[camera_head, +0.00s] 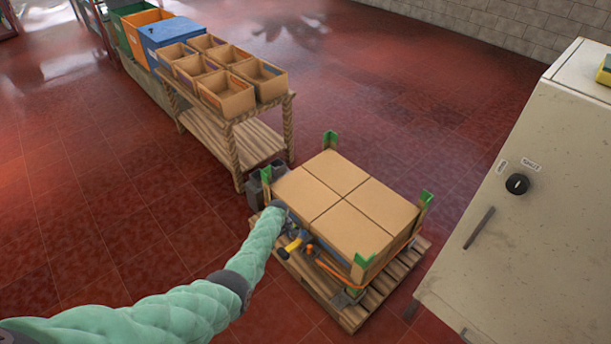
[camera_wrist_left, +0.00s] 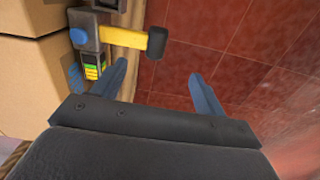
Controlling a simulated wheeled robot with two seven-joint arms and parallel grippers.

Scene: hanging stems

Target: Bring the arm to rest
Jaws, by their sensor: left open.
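My left arm, in a pale green padded sleeve, comes in from the left in the head view and ends at the near-left side of the box stack. The left gripper (camera_head: 283,211) is small and partly hidden there. In the left wrist view its two blue-grey fingers (camera_wrist_left: 164,85) stand wide apart with nothing between them. My right gripper is in neither view.
Cardboard boxes (camera_head: 345,197) with green corner guards stand on a wooden pallet (camera_head: 352,315). A wooden table (camera_head: 235,141) with open cartons is behind it. A pale cabinet (camera_head: 545,200) with a black knob stands at right. Red tiled floor lies clear at left.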

